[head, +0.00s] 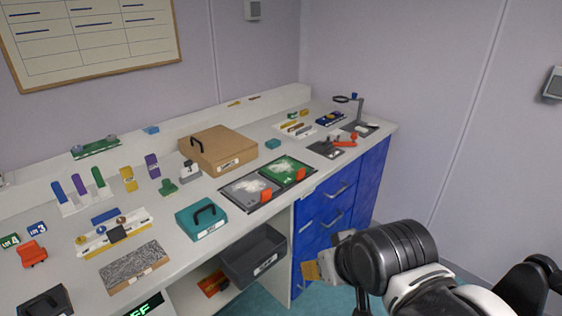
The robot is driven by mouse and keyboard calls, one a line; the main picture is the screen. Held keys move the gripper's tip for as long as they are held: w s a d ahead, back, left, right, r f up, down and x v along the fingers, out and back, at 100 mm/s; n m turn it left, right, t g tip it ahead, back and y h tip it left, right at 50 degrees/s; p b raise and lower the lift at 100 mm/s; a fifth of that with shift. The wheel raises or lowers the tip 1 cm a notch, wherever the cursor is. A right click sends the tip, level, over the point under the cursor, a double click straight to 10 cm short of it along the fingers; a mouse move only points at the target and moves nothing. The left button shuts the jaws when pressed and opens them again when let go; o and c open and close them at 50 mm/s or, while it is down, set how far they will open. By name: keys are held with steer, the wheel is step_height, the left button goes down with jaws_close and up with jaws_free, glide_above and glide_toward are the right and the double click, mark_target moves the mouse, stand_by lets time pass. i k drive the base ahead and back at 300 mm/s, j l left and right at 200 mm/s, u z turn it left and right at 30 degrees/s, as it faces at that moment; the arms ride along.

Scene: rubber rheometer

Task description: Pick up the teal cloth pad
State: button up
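A small teal pad (272,143) lies on the white bench top, right of the tan box and behind the two dark trays. It looks like the teal cloth pad, but it is too small to make out its fabric. My gripper (322,268) is at the lower right, in front of the blue drawers and below bench-top height, well away from the pad. My arm's dark wrist hides part of the gripper, so I cannot tell whether its fingers are open or shut. A small tan patch shows at its tip.
A tan box (222,150) with a black handle stands left of the pad. Dark trays (287,171) with orange clips lie in front of it. A magnifier stand (360,113) is at the far right. Bare bench surrounds the pad.

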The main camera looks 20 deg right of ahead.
mark_target(272, 143)
steer(key=i+l, duration=1.2)
steer(key=i, duration=0.2)
steer(key=i+l, duration=0.6)
steer(key=i, duration=0.15)
steer(key=k+z, duration=0.05)
